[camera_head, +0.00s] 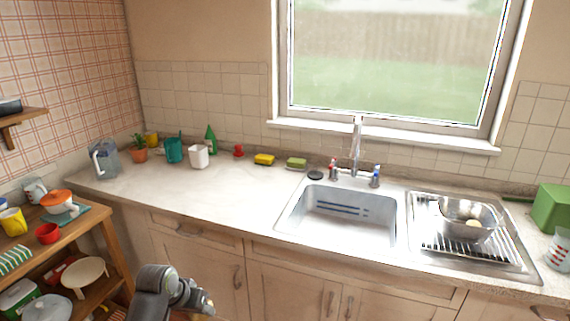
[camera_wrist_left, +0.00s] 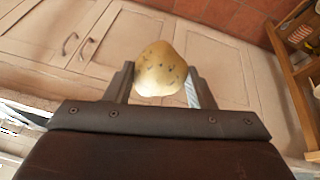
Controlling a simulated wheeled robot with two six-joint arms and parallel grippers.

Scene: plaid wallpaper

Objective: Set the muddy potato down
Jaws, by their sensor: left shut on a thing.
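The potato (camera_wrist_left: 161,70) is yellowish with dark specks. In the left wrist view it sits between the two fingers of my left gripper (camera_wrist_left: 160,85), which is shut on it. In the head view my left gripper (camera_head: 203,303) is low at the bottom, in front of the cabinet doors and below the counter edge. Only a small bit of the potato shows there. My right gripper is in neither view.
The counter (camera_head: 230,190) has a clear stretch left of the sink (camera_head: 345,230). A steel bowl (camera_head: 468,232) stands on the drainer at right. A wooden shelf cart (camera_head: 105,235) with dishes stands at left. Several small items line the wall.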

